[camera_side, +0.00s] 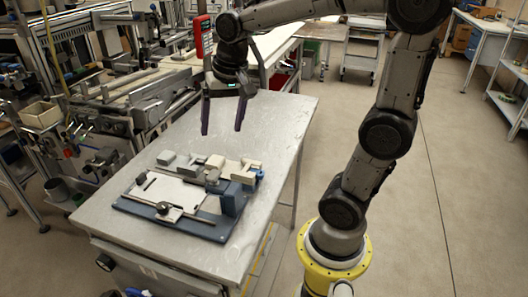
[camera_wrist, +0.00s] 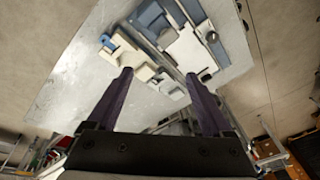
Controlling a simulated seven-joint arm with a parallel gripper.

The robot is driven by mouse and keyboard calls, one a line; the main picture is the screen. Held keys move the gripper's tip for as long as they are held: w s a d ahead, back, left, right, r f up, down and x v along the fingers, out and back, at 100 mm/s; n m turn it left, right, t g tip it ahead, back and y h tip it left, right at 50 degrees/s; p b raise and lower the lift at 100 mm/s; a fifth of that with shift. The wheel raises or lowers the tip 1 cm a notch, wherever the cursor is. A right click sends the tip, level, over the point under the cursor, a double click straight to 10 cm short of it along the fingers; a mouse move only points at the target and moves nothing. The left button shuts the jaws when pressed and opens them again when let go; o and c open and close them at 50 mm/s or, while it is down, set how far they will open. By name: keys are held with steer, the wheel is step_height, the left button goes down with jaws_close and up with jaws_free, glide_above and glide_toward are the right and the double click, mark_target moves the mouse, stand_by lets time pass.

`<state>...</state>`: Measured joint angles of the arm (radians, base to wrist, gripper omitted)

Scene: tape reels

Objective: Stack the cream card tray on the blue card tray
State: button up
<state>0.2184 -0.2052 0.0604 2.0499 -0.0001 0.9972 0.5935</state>
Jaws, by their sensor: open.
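My gripper (camera_side: 222,131) hangs open and empty above the metal table, over the back part of the clustered pieces. Its two dark purple fingers are spread wide in the wrist view (camera_wrist: 158,74), with nothing between their tips. A cream, blocky piece that looks like the cream card tray (camera_side: 242,171) lies at the back right of the cluster; it shows left of centre in the wrist view (camera_wrist: 128,54). A dark blue upright block, possibly the blue card tray (camera_side: 232,198), stands in front of it, apart from my gripper. I cannot tell the trays' exact outlines.
A flat fixture with a blue-grey base (camera_side: 140,208) and a white plate (camera_side: 172,190) fills the table's middle. A small grey block (camera_side: 166,157) lies behind it. The table (camera_side: 282,125) is clear at the back right. Machinery stands along the left.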

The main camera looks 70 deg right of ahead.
steer(key=s+a+n+t, duration=0.1)
steer(key=s+a+n, duration=0.2)
steer(key=s, duration=0.3)
steer(key=s+a+f+n+t, duration=0.1)
steer(key=s+a+n, duration=0.2)
steer(key=s+n, duration=0.3)
steer(key=shift+s+a+f+t+y, duration=0.2)
steer(key=shift+s+a+t+y, duration=0.1)
steer(key=shift+s+t, duration=0.15)
